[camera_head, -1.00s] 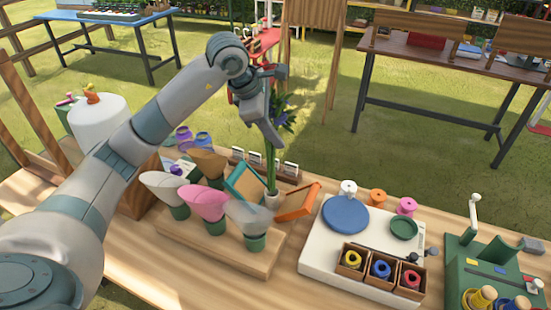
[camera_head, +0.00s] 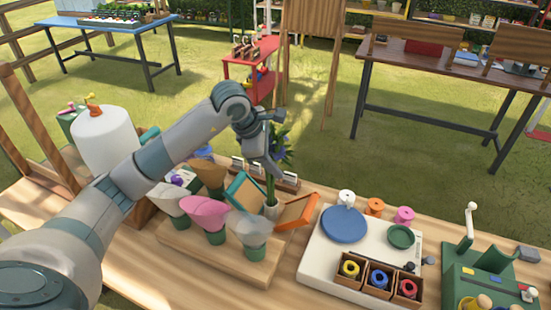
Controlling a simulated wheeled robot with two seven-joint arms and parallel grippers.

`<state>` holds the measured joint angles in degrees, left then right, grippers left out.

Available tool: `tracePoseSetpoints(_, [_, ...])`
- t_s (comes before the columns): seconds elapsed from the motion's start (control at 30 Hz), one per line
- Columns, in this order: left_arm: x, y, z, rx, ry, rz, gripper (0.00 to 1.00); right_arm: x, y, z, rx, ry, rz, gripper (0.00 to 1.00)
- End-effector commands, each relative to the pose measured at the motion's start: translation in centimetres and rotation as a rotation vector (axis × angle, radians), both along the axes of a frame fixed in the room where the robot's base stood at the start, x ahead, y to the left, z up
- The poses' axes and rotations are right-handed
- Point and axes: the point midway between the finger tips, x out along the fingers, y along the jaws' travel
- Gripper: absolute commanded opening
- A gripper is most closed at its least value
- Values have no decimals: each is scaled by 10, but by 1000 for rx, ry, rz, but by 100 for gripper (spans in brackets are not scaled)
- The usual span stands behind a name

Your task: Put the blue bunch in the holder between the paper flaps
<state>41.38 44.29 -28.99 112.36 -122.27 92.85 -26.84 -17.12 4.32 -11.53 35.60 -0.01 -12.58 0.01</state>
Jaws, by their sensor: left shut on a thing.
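The blue bunch (camera_head: 284,138), with blue flowers and green leaves on long green stems, is held by my left gripper (camera_head: 272,160). The gripper is shut on it and partly hides it. The bunch is about upright, and its stems reach down to the small white holder (camera_head: 272,210). The stem ends are out of sight at the holder's mouth, so how deep they sit cannot be told. A teal paper flap (camera_head: 245,190) leans to the left of the holder and an orange paper flap (camera_head: 297,212) to its right. My right gripper is not in view.
A wooden block with grey, brown and pink wraps (camera_head: 203,212) stands in front and left. A white board with a blue disc (camera_head: 344,224) and spools is at the right, beside a green cranked device (camera_head: 485,278).

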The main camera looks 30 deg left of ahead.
Motion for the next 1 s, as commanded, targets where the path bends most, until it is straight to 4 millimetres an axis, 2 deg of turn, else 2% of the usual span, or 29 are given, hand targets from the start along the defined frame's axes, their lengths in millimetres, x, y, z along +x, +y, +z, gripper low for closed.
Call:
tracePoseSetpoints(0.1, [0, 0, -6, -1, 0, 0, 12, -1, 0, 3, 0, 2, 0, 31])
tracePoseSetpoints(0.5, [0, 0, -11, 1, -1, -1, 12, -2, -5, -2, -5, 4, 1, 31])
tracePoseSetpoints(0.53, [0, 0, -11, 1, -1, -1, 52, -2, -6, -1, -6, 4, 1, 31])
tracePoseSetpoints(0.6, [0, 0, -10, 1, -1, -1, 68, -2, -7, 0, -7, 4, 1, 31])
tracePoseSetpoints(1.0, [0, 0, -8, 1, -1, -1, 68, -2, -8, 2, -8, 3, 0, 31])
